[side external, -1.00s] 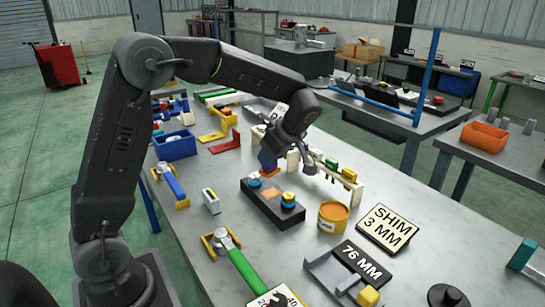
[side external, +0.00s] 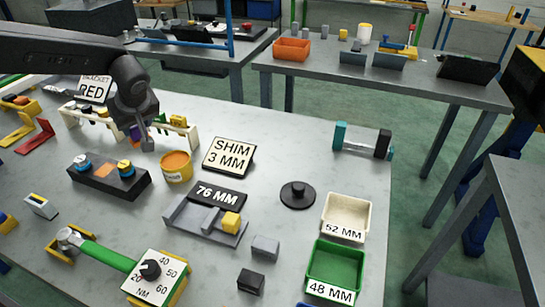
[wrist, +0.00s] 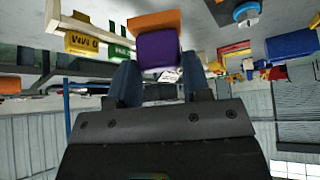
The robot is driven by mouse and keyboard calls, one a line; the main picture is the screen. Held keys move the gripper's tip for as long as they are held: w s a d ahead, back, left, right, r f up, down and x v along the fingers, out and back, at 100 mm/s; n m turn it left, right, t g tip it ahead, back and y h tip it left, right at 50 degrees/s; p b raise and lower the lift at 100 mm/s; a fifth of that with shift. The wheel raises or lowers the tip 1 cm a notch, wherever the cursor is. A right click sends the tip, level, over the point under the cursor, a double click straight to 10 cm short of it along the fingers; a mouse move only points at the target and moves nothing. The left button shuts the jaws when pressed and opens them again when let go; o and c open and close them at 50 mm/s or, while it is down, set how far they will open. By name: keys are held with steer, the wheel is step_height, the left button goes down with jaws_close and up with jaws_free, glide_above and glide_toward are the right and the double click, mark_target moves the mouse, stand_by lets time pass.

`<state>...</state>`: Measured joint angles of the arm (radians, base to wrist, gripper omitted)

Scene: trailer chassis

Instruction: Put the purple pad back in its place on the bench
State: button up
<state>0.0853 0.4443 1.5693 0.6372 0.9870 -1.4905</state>
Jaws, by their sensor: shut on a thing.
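My gripper (side external: 141,139) is shut on the purple pad (wrist: 157,50), which has an orange layer (wrist: 153,22) on its far end in the wrist view. One finger shows on either side of the pad. In the side external view the purple pad (side external: 135,132) is small and partly hidden by the gripper. It is held beyond and right of a black block (side external: 128,188), in front of a white rack (side external: 74,118). The block has an orange square (side external: 107,170) on top between two blue-based knobs. I cannot tell the pad's exact height above the bench.
An orange-topped tin (side external: 177,175) stands close to the right of the block. A "SHIM 3 MM" sign (side external: 229,155) and a grey "76 MM" fixture (side external: 190,220) lie further right. Yellow and green tagged pieces hang on the rack beside my gripper. Bench around the black disc (side external: 297,195) is fairly clear.

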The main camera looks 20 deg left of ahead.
steer(key=w+d+r+m+t+h, duration=0.1)
steer(key=w+d+m+t+h, duration=0.1)
steer(key=w+d+m+h, duration=1.2)
steer(key=shift+w+d+f+m+y, duration=0.55)
steer(key=shift+d+f+m, duration=1)
steer(key=shift+d, duration=1.05)
steer(key=shift+w+d+f+m+y, duration=0.4)
steer(key=shift+d+f+m+y, duration=0.4)
steer(key=shift+d+f, duration=1.6)
steer(key=shift+w+d+f+m+y, duration=0.45)
steer(key=shift+d+f+m, duration=1)
steer(key=shift+d, duration=1.4)
steer(key=shift+f, duration=0.2)
steer(key=o, duration=1)
